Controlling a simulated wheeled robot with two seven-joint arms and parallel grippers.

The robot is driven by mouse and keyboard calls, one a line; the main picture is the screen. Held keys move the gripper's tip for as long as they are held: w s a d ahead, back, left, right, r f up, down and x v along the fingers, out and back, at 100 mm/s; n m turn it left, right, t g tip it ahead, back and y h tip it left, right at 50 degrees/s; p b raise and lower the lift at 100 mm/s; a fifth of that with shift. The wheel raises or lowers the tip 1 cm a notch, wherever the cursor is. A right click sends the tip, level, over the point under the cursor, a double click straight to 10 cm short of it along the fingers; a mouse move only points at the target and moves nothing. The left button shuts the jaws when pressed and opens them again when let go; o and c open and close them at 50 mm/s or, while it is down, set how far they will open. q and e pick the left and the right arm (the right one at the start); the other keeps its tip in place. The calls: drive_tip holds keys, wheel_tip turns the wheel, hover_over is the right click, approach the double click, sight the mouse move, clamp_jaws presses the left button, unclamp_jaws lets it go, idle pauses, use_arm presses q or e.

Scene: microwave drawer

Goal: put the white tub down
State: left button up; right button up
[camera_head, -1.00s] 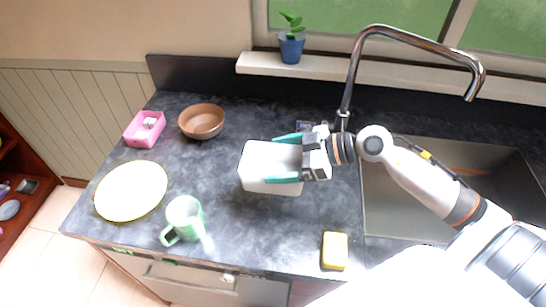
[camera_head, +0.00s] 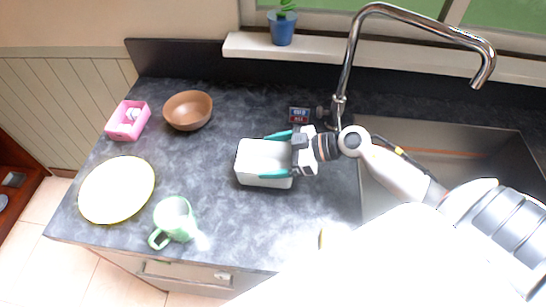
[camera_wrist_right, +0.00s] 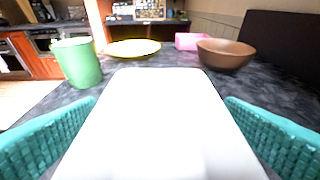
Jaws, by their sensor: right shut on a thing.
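The white tub (camera_head: 262,180) is at the middle of the dark countertop, upright, in the head view. My right gripper (camera_head: 278,155) comes in from the right with its teal fingers on either side of the tub, shut on it. In the right wrist view the tub (camera_wrist_right: 155,120) fills the middle between the two teal fingers. I cannot tell for sure whether its base touches the counter. My left gripper is not in view.
A green mug (camera_head: 174,218) and a yellow-rimmed plate (camera_head: 117,190) stand to the left. A brown bowl (camera_head: 188,110) and a pink box (camera_head: 127,120) are behind them. The sink (camera_head: 470,150) and its tap are right. Counter around the tub is clear.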

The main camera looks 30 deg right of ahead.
drive_tip(key=shift+f, duration=0.6)
drive_tip(key=o, duration=0.8)
drive_tip(key=shift+f, duration=0.15)
drive_tip(key=shift+c, duration=0.2)
drive_tip(key=shift+o, duration=0.8)
